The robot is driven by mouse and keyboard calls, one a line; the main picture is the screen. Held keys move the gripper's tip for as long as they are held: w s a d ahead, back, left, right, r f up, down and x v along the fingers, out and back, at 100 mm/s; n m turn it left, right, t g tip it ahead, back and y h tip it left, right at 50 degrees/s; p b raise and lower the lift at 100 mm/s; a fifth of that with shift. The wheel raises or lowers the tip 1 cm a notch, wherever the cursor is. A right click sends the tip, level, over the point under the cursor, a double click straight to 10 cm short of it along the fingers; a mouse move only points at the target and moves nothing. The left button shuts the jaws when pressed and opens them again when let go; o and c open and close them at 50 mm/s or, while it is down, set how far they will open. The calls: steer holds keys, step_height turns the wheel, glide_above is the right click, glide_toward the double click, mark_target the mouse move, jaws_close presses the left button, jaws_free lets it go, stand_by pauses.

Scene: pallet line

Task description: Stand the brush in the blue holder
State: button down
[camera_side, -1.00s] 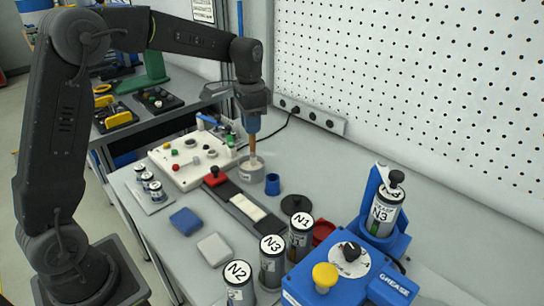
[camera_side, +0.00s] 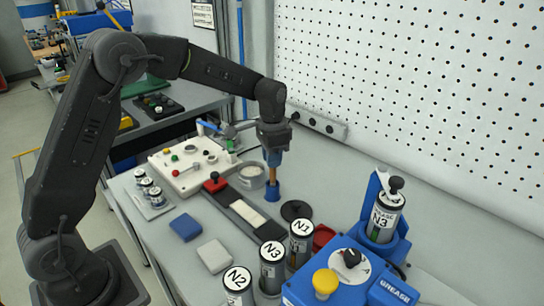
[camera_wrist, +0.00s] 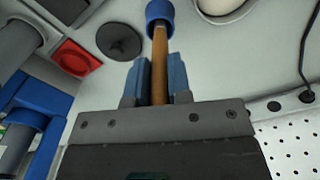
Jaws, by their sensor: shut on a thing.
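My gripper (camera_side: 272,156) is shut on the brown handle of the brush (camera_side: 272,172), which points down, close to upright. The blue holder (camera_side: 272,193) is a small cup on the grey table, directly below the gripper. The lower end of the brush meets the mouth of the holder, and its bristles are hidden. In the wrist view, the two blue fingers of my gripper (camera_wrist: 160,78) flank the brush (camera_wrist: 159,62), which runs to the blue holder (camera_wrist: 160,11). How deep the brush reaches inside cannot be told.
A round pale-filled bowl (camera_side: 250,177) stands just left of the holder. A black disc (camera_side: 296,210), several labelled canisters (camera_side: 272,268) and a blue grease machine (camera_side: 345,285) stand nearer the front. A white panel with knobs (camera_side: 190,165) lies behind left. The pegboard wall rises at right.

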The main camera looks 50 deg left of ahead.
steer(key=shift+f, duration=0.1)
steer(key=c, duration=1.1)
jaws_free()
steer(key=shift+o, duration=0.2)
step_height(320, 180, up, 12)
steer(key=shift+r, duration=0.1)
steer(key=shift+s+d+r, duration=0.1)
steer(key=shift+s+r, duration=0.2)
steer(key=shift+s, duration=0.05)
steer(key=s+d+r+n+t, duration=0.1)
steer(key=s+r+n+t, duration=0.1)
steer(key=s, duration=0.8)
steer(key=s+d+r+n+t, duration=0.1)
steer(key=s+d+r+t, duration=0.1)
steer(key=s, duration=0.9)
steer(key=s+f+n+t, duration=0.1)
steer(key=s+f, duration=0.3)
steer(key=s, duration=0.2)
steer(key=shift+s+d+f+t, duration=0.15)
steer(key=shift+s+t, duration=0.15)
steer(key=shift+s, duration=0.05)
